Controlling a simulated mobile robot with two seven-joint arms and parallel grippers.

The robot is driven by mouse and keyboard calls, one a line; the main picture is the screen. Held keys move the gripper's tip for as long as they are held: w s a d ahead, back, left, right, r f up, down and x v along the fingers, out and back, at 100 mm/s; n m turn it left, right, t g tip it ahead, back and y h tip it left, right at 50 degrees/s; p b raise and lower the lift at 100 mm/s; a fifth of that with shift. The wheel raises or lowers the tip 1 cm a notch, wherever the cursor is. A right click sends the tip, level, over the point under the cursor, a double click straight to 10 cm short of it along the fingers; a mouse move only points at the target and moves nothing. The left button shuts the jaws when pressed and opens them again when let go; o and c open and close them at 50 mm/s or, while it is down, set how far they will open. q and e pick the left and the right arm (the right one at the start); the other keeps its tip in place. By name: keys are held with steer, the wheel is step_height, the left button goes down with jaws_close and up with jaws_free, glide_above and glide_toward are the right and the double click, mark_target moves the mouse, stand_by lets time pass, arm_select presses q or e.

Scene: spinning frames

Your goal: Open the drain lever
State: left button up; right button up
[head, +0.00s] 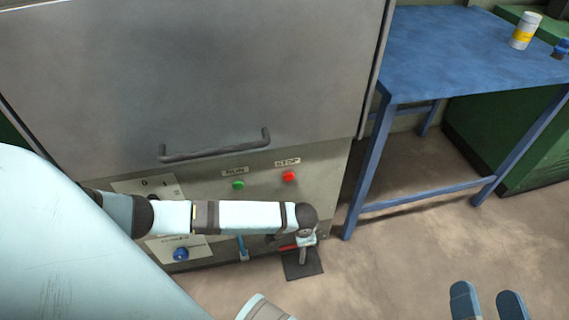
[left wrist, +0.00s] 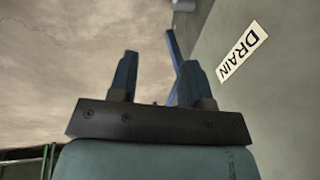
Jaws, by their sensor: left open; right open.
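A short red handle (head: 287,247) shows low on the front of the grey machine (head: 150,70), partly behind my left arm. It looks like the drain lever, but its position is hard to tell. The DRAIN label (left wrist: 243,52) is on the grey panel at right in the left wrist view. My left gripper (left wrist: 157,62) is open and empty there, its blue fingers apart beside the panel; no lever shows clearly between them. In the head view my left arm crosses the machine's lower front. My right gripper (head: 487,305) is open and empty over the floor at lower right.
The machine has a bar handle (head: 215,147), a green button (head: 238,185), a red stop button (head: 289,176) and a blue knob (head: 180,254). A dark floor square (head: 308,270) lies below. A blue table (head: 450,45) stands at right; floor between is clear.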

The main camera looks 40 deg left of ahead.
arm_select(q)
steer(key=g+b, duration=0.1)
glide_above(287, 247)
steer(key=s+d, duration=0.2)
step_height(287, 247, down, 4)
steer(key=shift+n+y, duration=0.4)
steer(key=f+b, duration=0.2)
steer(key=f, duration=0.2)
steer(key=w+a+f+b, duration=0.1)
steer(key=f+b, duration=0.2)
steer(key=f, duration=0.1)
steer(key=f+b, duration=0.2)
steer(key=f, duration=0.2)
steer(key=shift+w+a+f, duration=0.35)
steer(key=shift+w, duration=0.05)
steer(key=shift+a+f+b, duration=0.1)
steer(key=shift+f+b, duration=0.3)
steer(key=shift+f, duration=0.05)
arm_select(e)
steer(key=f+n, duration=0.1)
steer(key=w+f+n, duration=0.1)
steer(key=f+n, duration=0.1)
steer(key=f+n+y, duration=0.1)
steer(key=f+n, duration=0.1)
steer(key=shift+w+d, duration=0.25)
steer(key=shift+w, duration=0.1)
arm_select(q)
jaws_close()
